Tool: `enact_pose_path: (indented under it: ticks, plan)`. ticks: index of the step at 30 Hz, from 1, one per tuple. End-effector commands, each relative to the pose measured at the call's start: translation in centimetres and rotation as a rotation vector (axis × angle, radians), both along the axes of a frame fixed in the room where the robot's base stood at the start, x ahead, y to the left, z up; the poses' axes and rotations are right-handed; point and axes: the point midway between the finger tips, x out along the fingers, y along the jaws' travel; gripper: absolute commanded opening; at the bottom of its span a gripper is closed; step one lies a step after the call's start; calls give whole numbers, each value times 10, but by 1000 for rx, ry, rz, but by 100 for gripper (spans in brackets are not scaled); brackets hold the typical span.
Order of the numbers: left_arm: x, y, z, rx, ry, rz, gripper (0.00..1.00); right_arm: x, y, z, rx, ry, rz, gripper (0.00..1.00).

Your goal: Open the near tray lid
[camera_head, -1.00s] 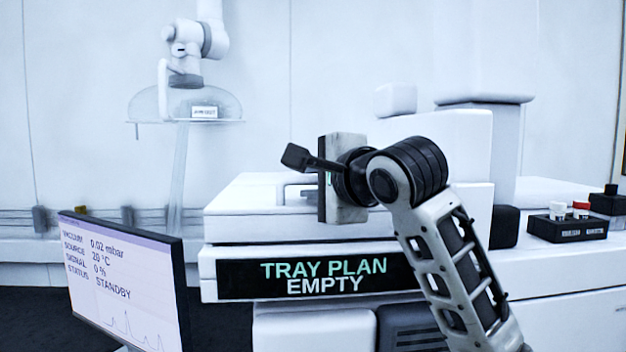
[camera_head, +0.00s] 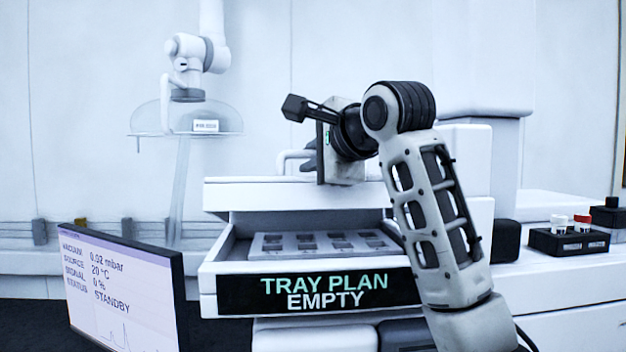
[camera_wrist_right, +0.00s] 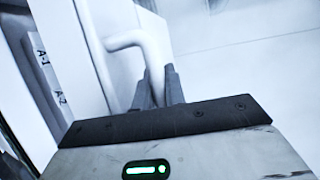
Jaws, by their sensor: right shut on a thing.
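The near tray lid (camera_head: 245,196) is white and raised above the tray, with a clear gap at its front. Its pale bar handle (camera_head: 286,160) stands on top and also shows in the right wrist view (camera_wrist_right: 124,40). My right gripper (camera_head: 309,158) is at the handle, its fingers (camera_wrist_right: 158,88) shut on it. The open tray (camera_head: 232,256) below holds a grey plate (camera_head: 275,246) with several dark square wells. The tray front carries a black sign (camera_head: 325,290) reading "TRAY PLAN EMPTY". My left gripper is not in view.
A monitor (camera_head: 122,285) reading STANDBY stands at the front left. A black control box (camera_head: 568,242) with a red knob sits on the right bench. A white arm (camera_head: 195,60) hangs over a clear domed cover (camera_head: 180,118) at the back left. My right forearm covers the tray's right end.

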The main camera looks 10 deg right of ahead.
Motion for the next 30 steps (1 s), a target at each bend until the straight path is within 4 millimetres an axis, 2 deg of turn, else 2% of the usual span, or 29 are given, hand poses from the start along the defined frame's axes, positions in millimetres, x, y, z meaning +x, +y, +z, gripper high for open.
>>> enact_pose_path:
  ticks: [3,12,30]
  plan:
    - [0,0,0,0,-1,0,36,7,1,14,1,52,2,0]
    - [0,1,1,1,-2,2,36,22,0,28,-2,187,0,0]
    - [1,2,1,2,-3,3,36,30,0,33,-2,247,-1,0]
